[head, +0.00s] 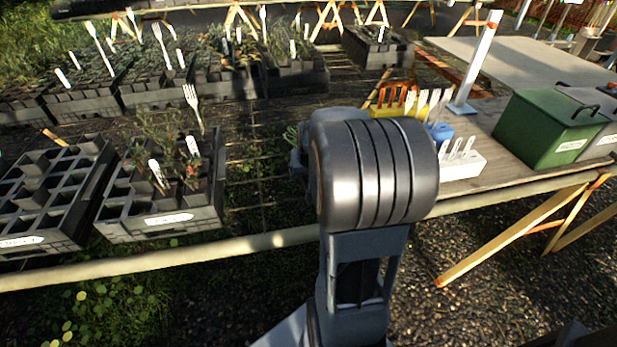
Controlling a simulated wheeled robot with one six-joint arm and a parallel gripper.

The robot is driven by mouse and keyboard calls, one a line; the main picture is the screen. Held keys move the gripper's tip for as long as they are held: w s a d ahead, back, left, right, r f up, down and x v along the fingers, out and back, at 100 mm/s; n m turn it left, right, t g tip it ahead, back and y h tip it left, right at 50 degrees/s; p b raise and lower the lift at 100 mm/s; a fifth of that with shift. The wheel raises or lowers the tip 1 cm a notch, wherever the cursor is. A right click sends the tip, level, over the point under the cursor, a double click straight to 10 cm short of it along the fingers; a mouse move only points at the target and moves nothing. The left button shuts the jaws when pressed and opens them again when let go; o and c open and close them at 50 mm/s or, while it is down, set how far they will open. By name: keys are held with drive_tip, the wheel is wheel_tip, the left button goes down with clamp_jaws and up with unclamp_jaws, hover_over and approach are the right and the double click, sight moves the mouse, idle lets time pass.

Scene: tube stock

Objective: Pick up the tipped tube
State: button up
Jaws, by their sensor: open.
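I cannot make out a tipped tube; it may be behind my arm, which covers the middle of the head view. A black tube tray (210,208) with a white label stands on the mesh bench, left of my arm. It holds several seedlings (160,135) and white tags, with empty cells at its front left. A second black tray (88,205) at the far left looks mostly empty. A little green leaf and a dark grey part show just left of my arm's joint; I cannot tell what they belong to. My gripper is hidden behind my arm.
Several planted trays (85,108) stand along the back. On the wooden table at right are a white tag holder (468,166), yellow and blue holders, a white post (476,58) and a green bin (545,128). A pale rail (190,252) edges the bench. Bare mesh shows left of my arm.

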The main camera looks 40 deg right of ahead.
drive_tip(key=shift+f, duration=0.1)
drive_tip(key=shift+c, duration=0.2)
drive_tip(key=c, duration=1)
